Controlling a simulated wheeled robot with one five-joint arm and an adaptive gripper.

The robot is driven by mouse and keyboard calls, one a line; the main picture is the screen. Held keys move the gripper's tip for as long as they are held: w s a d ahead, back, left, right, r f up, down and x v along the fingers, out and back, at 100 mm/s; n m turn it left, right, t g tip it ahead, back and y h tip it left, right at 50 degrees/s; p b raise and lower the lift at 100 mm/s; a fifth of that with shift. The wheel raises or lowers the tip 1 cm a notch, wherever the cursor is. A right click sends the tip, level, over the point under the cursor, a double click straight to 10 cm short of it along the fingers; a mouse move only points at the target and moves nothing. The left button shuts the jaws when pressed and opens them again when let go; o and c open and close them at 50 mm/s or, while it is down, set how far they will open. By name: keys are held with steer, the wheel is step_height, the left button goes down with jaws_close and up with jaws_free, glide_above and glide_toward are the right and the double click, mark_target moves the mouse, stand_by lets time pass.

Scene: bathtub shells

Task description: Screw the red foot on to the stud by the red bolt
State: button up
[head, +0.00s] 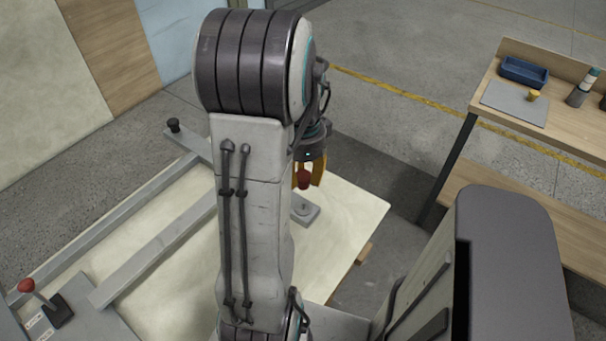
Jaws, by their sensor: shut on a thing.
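My gripper (311,181), with yellow fingers, is shut on the red foot (304,179). It holds the foot over a small grey plate (309,217) on the cream shell (350,219). A small round fitting shows on that plate, just below the foot; I cannot tell whether it is the stud. The foot appears a little above the plate, though the exact gap is unclear. I cannot make out a red bolt; my own arm hides much of the middle of the shell.
Grey metal bars (150,262) cross the shell on the left. A black knob (174,125) stands at the back left. A red-knobbed lever (27,286) is at the front left. A wooden bench (570,133) with a blue tray (524,73) stands on the right.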

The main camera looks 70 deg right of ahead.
mark_target(303, 203)
steer(key=shift+f, duration=0.15)
steer(key=shift+f+b, duration=2.4)
steer(key=shift+f, duration=0.35)
steer(key=shift+f+b, duration=1.1)
steer(key=shift+f, duration=0.2)
steer(key=o, duration=1.1)
steer(key=shift+o, duration=0.2)
steer(key=shift+r, duration=0.15)
step_height(303, 203, up, 12)
steer(key=shift+f, duration=0.1)
steer(key=shift+o, duration=0.4)
